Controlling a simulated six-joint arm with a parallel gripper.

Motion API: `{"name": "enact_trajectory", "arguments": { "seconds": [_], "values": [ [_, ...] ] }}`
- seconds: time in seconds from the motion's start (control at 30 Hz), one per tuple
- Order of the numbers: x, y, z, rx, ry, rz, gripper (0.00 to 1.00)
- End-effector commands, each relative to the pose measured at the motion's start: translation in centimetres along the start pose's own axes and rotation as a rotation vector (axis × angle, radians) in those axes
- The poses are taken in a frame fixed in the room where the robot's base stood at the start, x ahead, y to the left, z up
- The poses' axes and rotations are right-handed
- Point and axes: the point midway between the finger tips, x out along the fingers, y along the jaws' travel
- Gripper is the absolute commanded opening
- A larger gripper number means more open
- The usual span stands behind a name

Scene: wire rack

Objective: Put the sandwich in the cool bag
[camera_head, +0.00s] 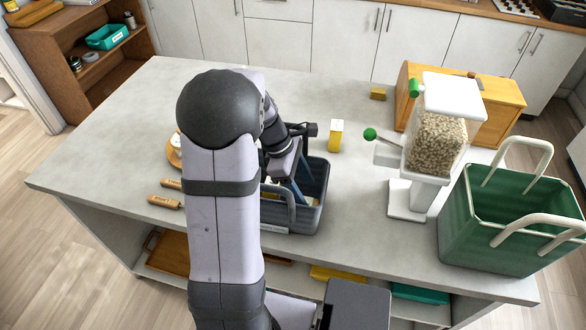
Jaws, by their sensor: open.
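No sandwich can be made out; my arm hides much of the counter's middle. An open green bag (495,235) with two cream handles stands upright at the counter's right front corner; it looks like the cool bag. A blue-grey open carrier (313,205) with a raised handle stands near the middle, partly behind my arm. My gripper (299,185) is open and points down at the carrier's opening. Its fingertips and whatever lies between them are hard to make out. The gripper is well to the left of the green bag.
A cereal dispenser (434,140) with a green knob stands between carrier and green bag, before a wooden box (490,105). Wooden-handled items (164,201) lie left. The back-left counter is clear.

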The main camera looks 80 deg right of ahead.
Motion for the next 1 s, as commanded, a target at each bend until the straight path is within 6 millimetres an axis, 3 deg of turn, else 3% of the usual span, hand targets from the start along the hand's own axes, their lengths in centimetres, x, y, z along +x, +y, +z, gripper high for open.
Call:
{"name": "enact_trajectory", "arguments": {
  "seconds": [0.2, 0.43, 0.63, 1.0],
  "values": [
    [-4.1, 0.1, -0.1, 0.001, 0.001, 0.006, 0.59],
    [-7.2, 0.1, -0.1, 0.000, 0.001, 0.003, 0.59],
    [-8.2, 0.0, 0.0, 0.000, 0.000, 0.000, 0.59],
    [-8.3, 0.0, 0.0, 0.000, 0.000, 0.000, 0.59]
  ]
}}
